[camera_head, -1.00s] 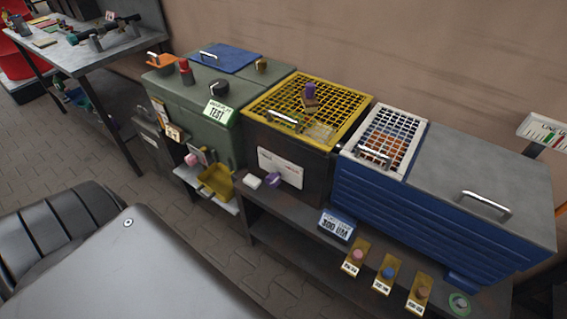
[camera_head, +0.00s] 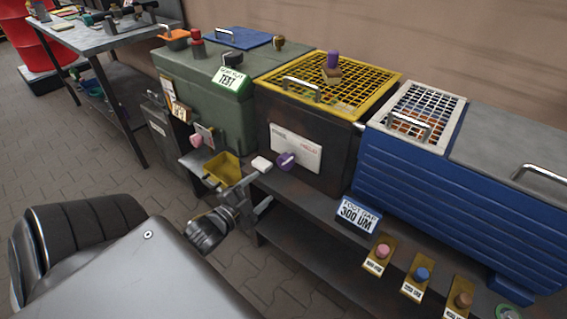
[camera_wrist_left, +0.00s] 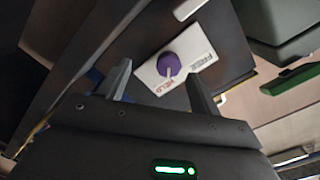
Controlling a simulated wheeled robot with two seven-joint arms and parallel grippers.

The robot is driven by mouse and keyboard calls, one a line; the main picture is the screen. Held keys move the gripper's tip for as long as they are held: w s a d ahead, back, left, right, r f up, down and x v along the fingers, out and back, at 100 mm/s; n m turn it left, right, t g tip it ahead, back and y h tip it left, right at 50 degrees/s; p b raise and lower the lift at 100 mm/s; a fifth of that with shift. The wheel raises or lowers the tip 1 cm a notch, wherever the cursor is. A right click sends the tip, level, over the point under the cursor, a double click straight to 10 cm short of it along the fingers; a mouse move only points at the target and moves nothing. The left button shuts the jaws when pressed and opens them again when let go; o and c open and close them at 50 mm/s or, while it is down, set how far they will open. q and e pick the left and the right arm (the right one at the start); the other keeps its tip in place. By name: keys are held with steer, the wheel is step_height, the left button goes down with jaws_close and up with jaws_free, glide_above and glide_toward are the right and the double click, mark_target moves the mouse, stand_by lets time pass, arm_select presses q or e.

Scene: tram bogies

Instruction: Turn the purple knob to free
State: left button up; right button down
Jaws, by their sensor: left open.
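The purple knob (camera_head: 286,161) is on a white plate (camera_head: 309,153) on the front of the dark box with the yellow grid lid. In the left wrist view the purple knob (camera_wrist_left: 169,65) shows beyond the fingers. Its white plate (camera_wrist_left: 200,62) reads FREE on one side and HELD on another. The knob's pale pointer is on the side of the HELD lettering. My left gripper (camera_head: 262,188) is open and empty, below and left of the knob in the head view. In the left wrist view its fingers (camera_wrist_left: 160,80) stand apart, short of the knob. My right gripper is out of view.
A white block (camera_head: 261,164) and a yellow tray (camera_head: 222,168) are left of the knob. A pink knob (camera_head: 196,141) is on the green cabinet (camera_head: 205,95). A 300 UM sign (camera_head: 357,214) stands to the right on the bench.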

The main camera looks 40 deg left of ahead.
mark_target(283, 164)
arm_select(q)
steer(key=shift+m+t, duration=0.4)
steer(key=w+r, duration=0.1)
steer(key=w, duration=0.2)
steer(key=w+r, duration=0.1)
steer(key=w, duration=0.3)
steer(key=w+r, duration=0.1)
steer(key=w, duration=0.2)
steer(key=shift+w+d, duration=0.2)
steer(key=shift+w, duration=0.05)
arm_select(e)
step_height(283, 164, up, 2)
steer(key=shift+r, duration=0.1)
arm_select(q)
steer(key=shift+c, duration=0.3)
steer(key=c, duration=0.9)
